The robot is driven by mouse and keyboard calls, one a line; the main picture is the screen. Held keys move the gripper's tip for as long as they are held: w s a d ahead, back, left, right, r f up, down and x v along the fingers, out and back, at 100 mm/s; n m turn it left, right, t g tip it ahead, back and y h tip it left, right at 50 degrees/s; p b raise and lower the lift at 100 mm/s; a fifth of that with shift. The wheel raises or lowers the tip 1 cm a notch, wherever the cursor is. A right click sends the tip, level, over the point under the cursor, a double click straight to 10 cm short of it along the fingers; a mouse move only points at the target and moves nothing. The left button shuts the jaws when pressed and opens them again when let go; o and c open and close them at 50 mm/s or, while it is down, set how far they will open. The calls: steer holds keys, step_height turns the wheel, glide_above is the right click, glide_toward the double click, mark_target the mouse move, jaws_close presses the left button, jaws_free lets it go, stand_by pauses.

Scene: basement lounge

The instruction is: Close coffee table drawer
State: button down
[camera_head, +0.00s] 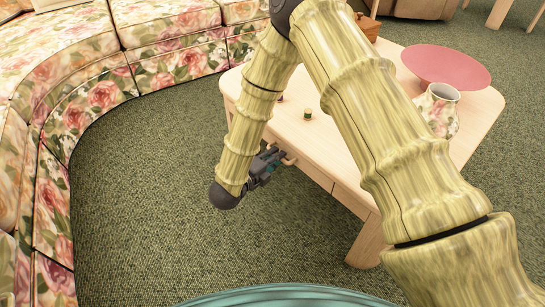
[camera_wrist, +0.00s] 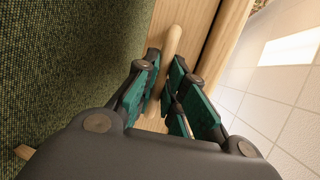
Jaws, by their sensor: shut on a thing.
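The light wood coffee table (camera_head: 330,140) stands right of centre in the head view, partly hidden behind my arm. Its drawer front is on the near long side, and it shows in the wrist view (camera_wrist: 190,22) too. I cannot tell how far out the drawer stands. A pale wooden bar handle (camera_wrist: 172,40) runs between my green-padded fingers; its end also shows in the head view (camera_head: 290,160). My gripper (camera_head: 279,156) is at the table's near side, below the top edge, and is shut on the handle.
On the tabletop are a pink bowl (camera_head: 445,66), a floral vase (camera_head: 438,108) and small green-and-tan pieces (camera_head: 308,114). A curved floral sofa (camera_head: 105,90) borders the left and back. Green carpet (camera_head: 150,180) lies clear between sofa and table.

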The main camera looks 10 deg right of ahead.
steer(key=c, duration=1.5)
jaws_free()
steer(key=shift+w+d, duration=0.15)
steer(key=shift+d, duration=0.15)
steer(key=shift+a, duration=0.1)
steer(key=v, duration=1.2)
